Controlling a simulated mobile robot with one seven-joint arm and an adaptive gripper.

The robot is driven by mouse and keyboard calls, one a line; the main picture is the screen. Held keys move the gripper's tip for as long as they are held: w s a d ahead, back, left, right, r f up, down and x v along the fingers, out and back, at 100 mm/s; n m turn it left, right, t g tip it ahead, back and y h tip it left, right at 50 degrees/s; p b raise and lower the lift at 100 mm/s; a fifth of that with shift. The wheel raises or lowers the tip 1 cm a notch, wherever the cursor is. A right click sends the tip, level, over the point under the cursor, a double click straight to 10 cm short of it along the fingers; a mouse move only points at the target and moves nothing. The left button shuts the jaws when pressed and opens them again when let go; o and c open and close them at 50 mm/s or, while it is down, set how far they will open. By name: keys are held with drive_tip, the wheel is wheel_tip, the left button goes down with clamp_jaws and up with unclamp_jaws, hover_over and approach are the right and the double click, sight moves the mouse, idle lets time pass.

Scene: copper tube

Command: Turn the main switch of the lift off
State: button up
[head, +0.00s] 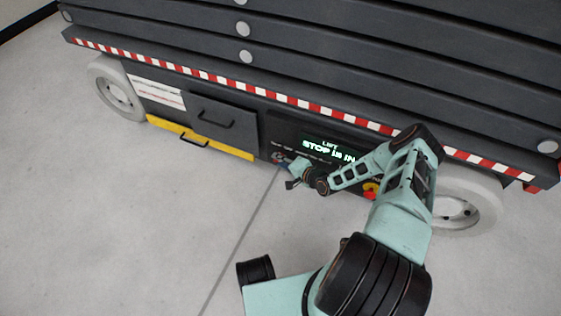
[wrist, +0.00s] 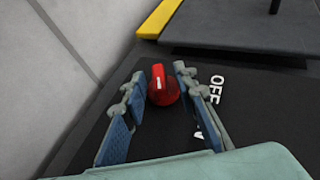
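The main switch is a red rotary knob (wrist: 164,90) with a white mark on its raised grip, on the dark control panel (wrist: 225,78) of the lift (head: 300,60). White "OFF" lettering (wrist: 215,90) is right of the knob in the wrist view. My gripper (wrist: 158,74) is open, with one finger on each side of the knob. The fingers are close to it; I cannot tell whether they touch. In the head view my gripper (head: 288,175) is at the panel's left part and hides the knob. A second label is partly covered by the right finger.
The panel's display (head: 328,150) reads "LIFT" and "STOP IS IN", cut off by my arm. A red and yellow button (head: 371,189) shows beside my arm. The floor in front is clear.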

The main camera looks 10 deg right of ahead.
clamp_jaws()
